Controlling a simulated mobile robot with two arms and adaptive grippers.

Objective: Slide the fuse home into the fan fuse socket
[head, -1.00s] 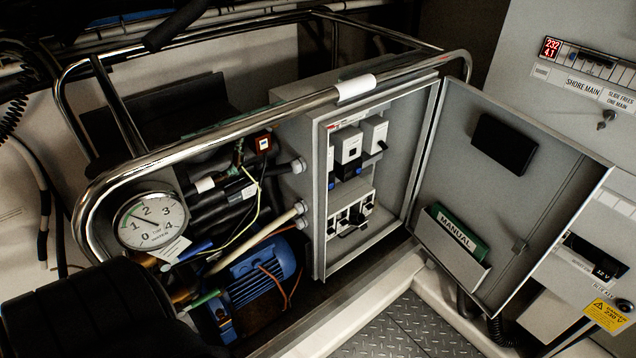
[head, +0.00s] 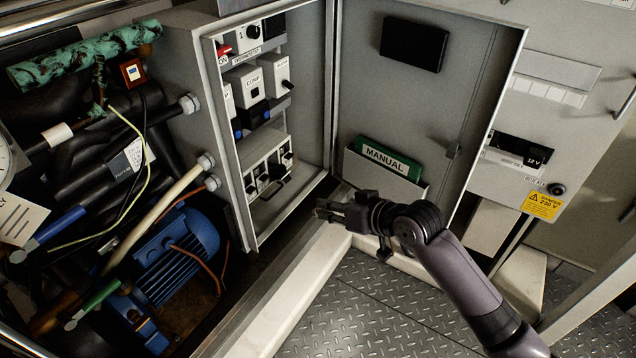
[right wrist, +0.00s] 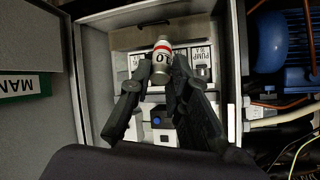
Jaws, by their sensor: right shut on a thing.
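My right gripper (head: 328,210) is in front of the open electrical box, just right of its lower front edge. In the right wrist view its two fingers (right wrist: 162,82) are shut on a fuse (right wrist: 161,62), a pale cylinder with a red band and metal end, marked with digits. The fuse appears in front of the lower fuse panel (right wrist: 190,58), apparently apart from it. The panel also shows in the head view (head: 254,186), with several dark sockets. One label there reads PUMP; I cannot make out which socket is the fan's. My left gripper is not in view.
The box's metal frame (head: 232,150) surrounds the panel. The open door (head: 430,110) stands to the right, with a green manual (head: 390,160) in its pocket. A blue motor (head: 178,258) and pipes fill the left. The chequered floor (head: 350,315) is clear.

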